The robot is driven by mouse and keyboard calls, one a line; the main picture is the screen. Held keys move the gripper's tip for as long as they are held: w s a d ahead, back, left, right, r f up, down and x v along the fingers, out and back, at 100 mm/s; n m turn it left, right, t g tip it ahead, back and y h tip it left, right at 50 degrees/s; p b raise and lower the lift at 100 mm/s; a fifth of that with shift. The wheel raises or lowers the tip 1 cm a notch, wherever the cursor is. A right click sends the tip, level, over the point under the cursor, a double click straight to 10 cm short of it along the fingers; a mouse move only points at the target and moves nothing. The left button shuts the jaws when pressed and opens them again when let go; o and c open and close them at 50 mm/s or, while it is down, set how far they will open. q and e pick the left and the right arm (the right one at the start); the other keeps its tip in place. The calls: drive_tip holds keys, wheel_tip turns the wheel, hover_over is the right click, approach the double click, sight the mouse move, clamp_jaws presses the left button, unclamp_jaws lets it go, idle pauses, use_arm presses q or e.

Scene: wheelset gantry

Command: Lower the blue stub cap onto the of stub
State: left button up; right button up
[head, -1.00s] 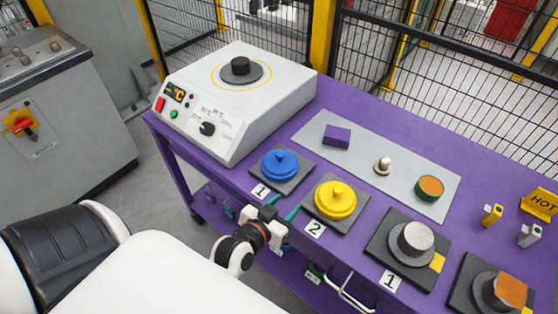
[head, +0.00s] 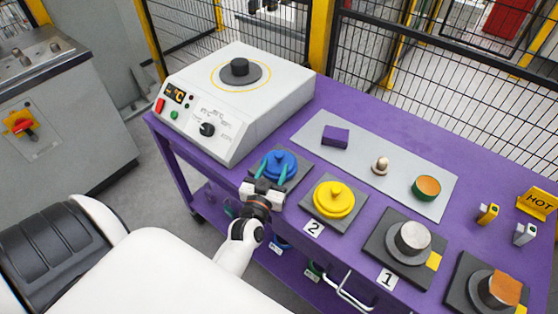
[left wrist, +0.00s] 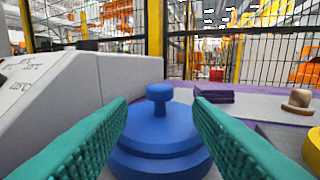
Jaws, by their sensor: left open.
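The blue stub cap (head: 281,162) sits on a dark square plate at the front edge of the purple table, beside the heater. My left gripper (head: 272,166) is open, with its green fingers on either side of the cap's knob in the head view. In the left wrist view the blue cap (left wrist: 160,135) stands between and beyond the fingers (left wrist: 160,118), its knob upright; I cannot see contact. A grey metal stub (head: 413,238) stands on a dark plate behind a label 1. Another stub with an orange-brown top (head: 502,288) stands further right. My right gripper is not in view.
A yellow cap (head: 334,197) sits close to the right of the blue one. The white heater (head: 235,105) stands to the left. A grey mat (head: 400,190) holds a purple block (head: 335,136), a small knob (head: 381,165) and a green-orange puck (head: 426,187). A HOT sign (head: 538,202) stands at right.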

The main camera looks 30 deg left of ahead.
sight(278, 161)
use_arm(q)
drive_tip(key=x, duration=0.5)
drive_tip(key=shift+p, duration=0.35)
drive_tip(key=shift+s, duration=0.1)
clamp_jaws()
drive_tip(key=shift+r, duration=0.1)
